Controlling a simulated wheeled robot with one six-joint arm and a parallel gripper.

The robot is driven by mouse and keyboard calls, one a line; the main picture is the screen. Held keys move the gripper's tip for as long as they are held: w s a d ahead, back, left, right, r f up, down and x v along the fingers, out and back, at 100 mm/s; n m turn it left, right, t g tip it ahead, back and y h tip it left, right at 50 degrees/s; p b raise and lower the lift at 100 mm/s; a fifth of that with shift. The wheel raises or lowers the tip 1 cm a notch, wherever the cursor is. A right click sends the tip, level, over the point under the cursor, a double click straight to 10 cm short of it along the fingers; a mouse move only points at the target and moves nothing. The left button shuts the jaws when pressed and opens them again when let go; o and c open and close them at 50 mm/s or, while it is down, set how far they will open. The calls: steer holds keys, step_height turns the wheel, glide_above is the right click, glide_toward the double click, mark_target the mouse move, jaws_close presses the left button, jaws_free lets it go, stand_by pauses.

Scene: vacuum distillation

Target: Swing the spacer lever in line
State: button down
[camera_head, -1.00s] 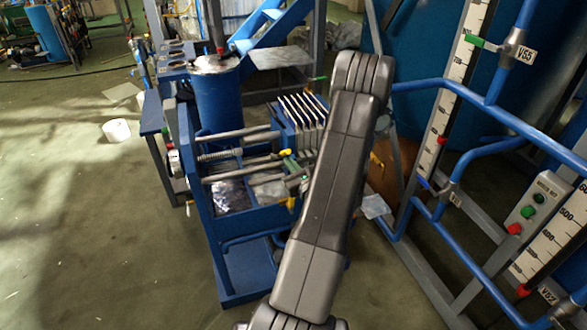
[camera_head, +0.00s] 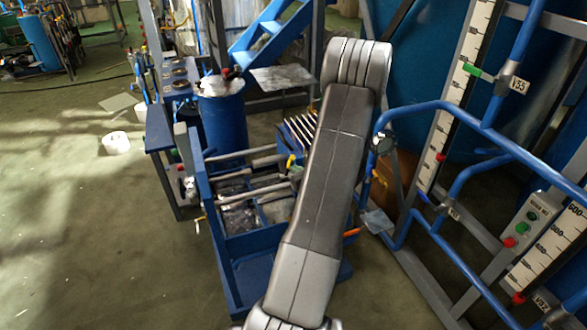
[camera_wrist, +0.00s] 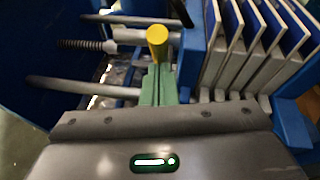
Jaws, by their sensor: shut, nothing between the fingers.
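A yellow round-ended handle (camera_wrist: 158,42), which I take to be the spacer lever, stands in the wrist view just beyond my gripper (camera_wrist: 158,84). The gripper's green fingers are together, with no gap for anything between them. Whether they touch the handle I cannot tell. A small yellow part (camera_head: 291,161) also shows in the head view, beside the left edge of my arm. The handle stands between the metal rods (camera_wrist: 80,87) on the left and a row of plates (camera_wrist: 245,45) on the right. My arm hides the gripper in the head view.
The blue press frame (camera_head: 222,262) holds the rods and plates. A blue drum (camera_head: 222,120) stands behind it. Blue pipe railing (camera_head: 450,107) and a control box (camera_head: 525,222) are close on the right. The floor at the left is mostly clear.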

mark_target(293, 157)
steer(key=w+r+g+p, duration=0.1)
steer(key=p, duration=0.1)
steer(key=w+a+r+g+h+p, duration=0.1)
steer(key=w+g+p, duration=0.1)
steer(key=p, duration=0.1)
steer(key=shift+w+r, duration=0.2)
steer(key=shift+r, duration=0.15)
steer(key=shift+w+a+r, duration=0.15)
steer(key=shift+w+a, duration=0.1)
steer(key=shift+w, duration=0.45)
steer(key=shift+w+a+r, duration=0.15)
steer(key=shift+w+a, duration=0.05)
steer(key=shift+w, duration=0.5)
